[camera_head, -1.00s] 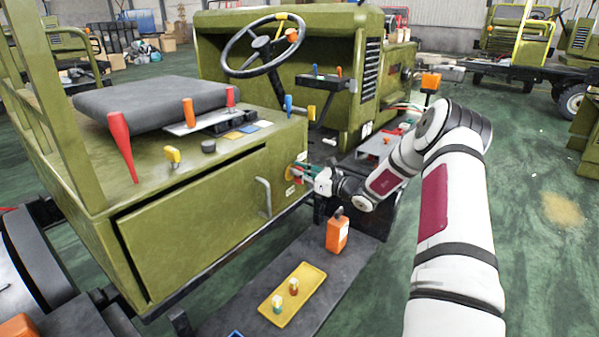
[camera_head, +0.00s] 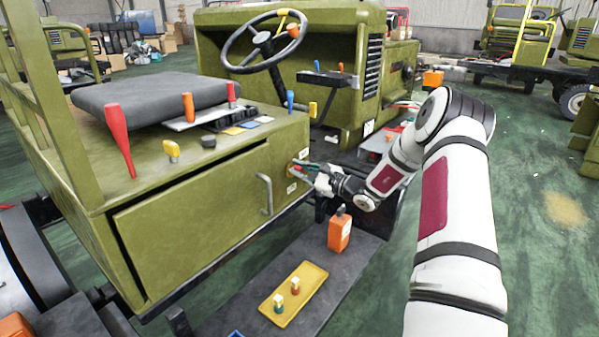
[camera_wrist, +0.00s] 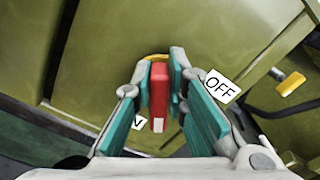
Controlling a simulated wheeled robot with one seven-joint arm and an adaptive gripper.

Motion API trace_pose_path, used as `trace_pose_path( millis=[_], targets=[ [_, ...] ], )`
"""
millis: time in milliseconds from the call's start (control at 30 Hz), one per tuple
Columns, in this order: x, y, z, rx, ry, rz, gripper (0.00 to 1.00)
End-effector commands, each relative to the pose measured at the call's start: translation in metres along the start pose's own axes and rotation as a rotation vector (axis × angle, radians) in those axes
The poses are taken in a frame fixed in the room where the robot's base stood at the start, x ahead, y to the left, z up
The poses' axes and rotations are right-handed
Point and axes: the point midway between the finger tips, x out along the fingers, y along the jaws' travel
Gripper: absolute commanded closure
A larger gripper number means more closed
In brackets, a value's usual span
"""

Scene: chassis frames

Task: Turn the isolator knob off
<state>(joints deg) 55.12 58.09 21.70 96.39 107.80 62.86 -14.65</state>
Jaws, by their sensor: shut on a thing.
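The isolator knob (camera_wrist: 158,92) is a red bar with a pale mark at its lower end, on a yellow base (camera_wrist: 154,58). It stands nearly upright in the wrist view. My gripper (camera_wrist: 160,100) has its teal fingers closed on both sides of the red bar. A white OFF label (camera_wrist: 221,86) is to the right of the knob, and a partly hidden label (camera_wrist: 138,124) showing an N is at lower left. In the head view my gripper (camera_head: 304,166) is at the green side panel's right end; the knob is mostly hidden there.
A grey door handle (camera_head: 265,194) is on the green panel (camera_head: 200,220) left of my gripper. An orange bottle-like container (camera_head: 339,232) and a yellow tray (camera_head: 305,273) with two small pegs sit on the dark step below. A yellow knob (camera_wrist: 290,82) is at right in the wrist view.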

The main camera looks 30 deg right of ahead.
Motion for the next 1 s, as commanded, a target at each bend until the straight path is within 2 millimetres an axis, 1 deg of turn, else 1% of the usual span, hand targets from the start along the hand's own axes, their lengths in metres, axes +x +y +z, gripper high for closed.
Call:
trace_pose_path(
  millis=[33,700,1000],
  targets=[
    [0.001,0.005,-0.001,-0.043,-0.002,0.007,1.00],
    [0.002,0.018,-0.009,-0.673,-0.003,0.007,1.00],
    [0.001,0.021,-0.011,-0.876,-0.002,0.008,1.00]
  ],
)
